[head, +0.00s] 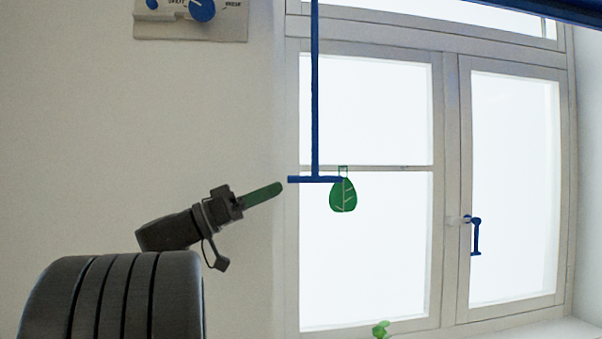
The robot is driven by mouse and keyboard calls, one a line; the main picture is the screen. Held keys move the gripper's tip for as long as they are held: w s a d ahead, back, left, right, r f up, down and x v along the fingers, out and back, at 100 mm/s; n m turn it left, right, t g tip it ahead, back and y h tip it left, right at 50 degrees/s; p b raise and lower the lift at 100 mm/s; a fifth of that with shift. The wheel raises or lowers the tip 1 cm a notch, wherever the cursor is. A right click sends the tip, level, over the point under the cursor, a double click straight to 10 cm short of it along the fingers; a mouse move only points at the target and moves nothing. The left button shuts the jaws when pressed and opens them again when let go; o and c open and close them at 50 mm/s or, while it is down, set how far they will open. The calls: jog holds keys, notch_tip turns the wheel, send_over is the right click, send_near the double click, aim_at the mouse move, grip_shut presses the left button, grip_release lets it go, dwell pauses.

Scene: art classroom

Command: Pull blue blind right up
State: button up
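A blue strip (560,10) crosses the top right corner of the head view above the window; it looks like the lower edge of the blue blind, most of which is out of view. A thin blue rod (315,90) hangs down in front of the window and ends in a blue crossbar (314,179). My gripper (280,187) comes from the lower left, its green finger pointing at the crossbar's left end. A small gap shows between them in the picture; the depth is unclear. I see the gripper from the side, with only one finger showing.
A white-framed window (449,200) has a blue handle (476,236). A green leaf ornament (343,195) hangs by the crossbar's right end. A wall panel with a blue knob (201,9) is at the upper left. A small plant (381,329) shows below.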

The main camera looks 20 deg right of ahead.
aim_at(301, 179)
jog(key=p+x, duration=0.2)
jog(key=x, duration=0.5)
jog(key=shift+d, duration=0.2)
jog(key=shift+c, duration=0.5)
grip_shut()
